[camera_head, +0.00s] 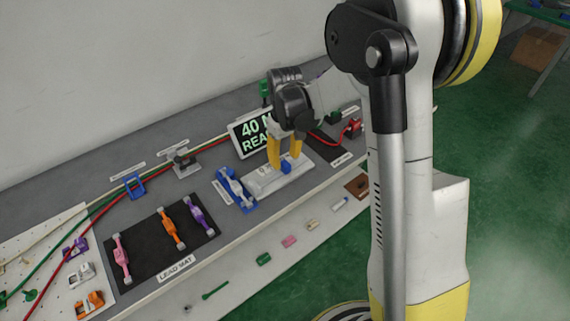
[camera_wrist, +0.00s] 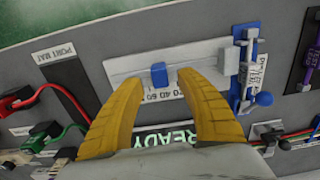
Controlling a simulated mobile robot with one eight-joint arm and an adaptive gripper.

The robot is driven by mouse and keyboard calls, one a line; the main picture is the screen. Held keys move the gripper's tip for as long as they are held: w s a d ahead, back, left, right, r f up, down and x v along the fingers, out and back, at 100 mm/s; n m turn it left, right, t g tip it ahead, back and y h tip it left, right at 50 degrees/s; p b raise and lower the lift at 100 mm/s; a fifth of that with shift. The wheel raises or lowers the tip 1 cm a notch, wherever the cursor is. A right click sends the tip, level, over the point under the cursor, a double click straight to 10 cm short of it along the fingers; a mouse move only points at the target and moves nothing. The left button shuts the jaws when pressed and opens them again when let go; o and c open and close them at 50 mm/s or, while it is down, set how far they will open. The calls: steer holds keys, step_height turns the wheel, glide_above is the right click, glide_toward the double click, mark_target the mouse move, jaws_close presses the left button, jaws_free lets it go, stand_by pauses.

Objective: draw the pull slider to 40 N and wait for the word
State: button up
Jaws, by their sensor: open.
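The pull slider (camera_head: 262,181) is a pale plate with a blue knob (camera_head: 286,167) on the bench. In the wrist view the blue knob (camera_wrist: 158,76) stands in a slot, beside a number scale partly hidden by my fingers. My gripper (camera_head: 285,163) has two yellow fingers, open, one on each side of the knob. The wrist view shows a gap between each finger and the knob; my gripper (camera_wrist: 162,80) is not closed on it. The display (camera_head: 247,139) behind reads "40 N" and part of "READY", and "READY" shows in the wrist view (camera_wrist: 168,138).
A blue lever fixture (camera_head: 236,189) stands just left of the slider. A black lead mat (camera_head: 150,258) holds pink, orange and purple leads. A dark port mat (camera_wrist: 68,88) and red and green plugs lie on the slider's other side.

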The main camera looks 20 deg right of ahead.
mark_target(285, 164)
step_height(285, 164, up, 9)
steer(key=shift+f, duration=0.1)
stand_by(0.4)
steer(key=s+a+r+m+t, duration=0.1)
steer(key=s+r+t, duration=0.2)
steer(key=s, duration=0.7)
steer(key=s+a+r+m+t, duration=0.1)
steer(key=s+r+t, duration=0.3)
steer(key=s, duration=0.6)
steer(key=shift+s+r+m, duration=0.3)
steer(key=shift+s+m, duration=0.1)
steer(key=shift+m, duration=0.4)
stand_by(4.3)
